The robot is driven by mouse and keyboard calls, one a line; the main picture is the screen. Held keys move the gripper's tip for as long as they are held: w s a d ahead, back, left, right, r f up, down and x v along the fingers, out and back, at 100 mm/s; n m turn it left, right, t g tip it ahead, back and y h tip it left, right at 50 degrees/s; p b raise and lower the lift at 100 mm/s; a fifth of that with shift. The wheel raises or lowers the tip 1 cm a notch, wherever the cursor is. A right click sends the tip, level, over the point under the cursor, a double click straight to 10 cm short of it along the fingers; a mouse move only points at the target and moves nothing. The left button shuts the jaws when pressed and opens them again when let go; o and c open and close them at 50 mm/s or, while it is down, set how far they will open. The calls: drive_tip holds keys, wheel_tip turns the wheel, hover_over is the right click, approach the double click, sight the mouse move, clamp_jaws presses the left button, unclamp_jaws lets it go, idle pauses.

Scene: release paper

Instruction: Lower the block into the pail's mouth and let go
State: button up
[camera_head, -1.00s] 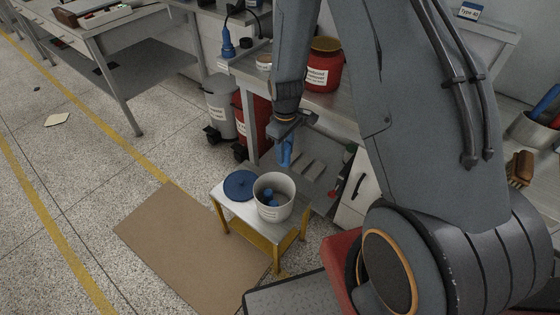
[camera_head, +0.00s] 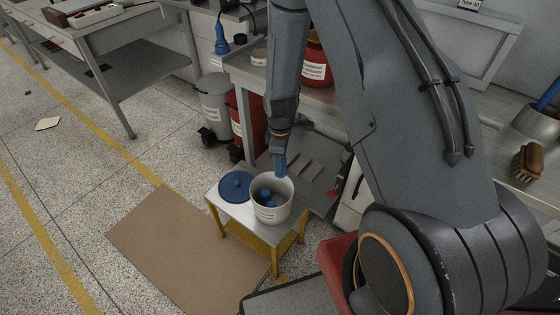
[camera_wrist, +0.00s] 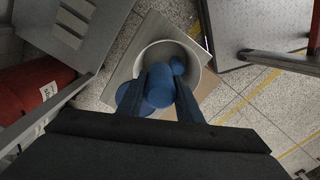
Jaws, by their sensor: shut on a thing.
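The pail (camera_head: 272,211) is white with a label and stands on a small metal-topped stool with yellow legs. Blue pieces (camera_head: 266,194) lie inside it. My gripper (camera_head: 280,158) points down above the pail's far right rim. It is shut on a blue block (camera_head: 280,169), whose lower end is at about the rim's height in the picture. In the wrist view, the block (camera_wrist: 159,86) sits between the two dark fingers (camera_wrist: 160,92), over the pail's mouth (camera_wrist: 203,78). The block hides part of the opening, and I cannot tell whether its lower end is inside.
A brown mat (camera_head: 180,245) covers the floor to the left. Behind are a grey bin (camera_head: 214,103), a red bin (camera_head: 245,120) and a workbench (camera_head: 250,70).

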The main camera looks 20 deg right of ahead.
wheel_tip(320, 180, down, 8)
drive_tip(key=b, duration=0.4)
drive_tip(key=shift+f+b, duration=0.15)
drive_tip(key=shift+b, duration=0.2)
drive_tip(key=o, duration=1.2)
drive_tip(key=shift+r+b, duration=0.4)
drive_tip(key=shift+r, duration=3.55)
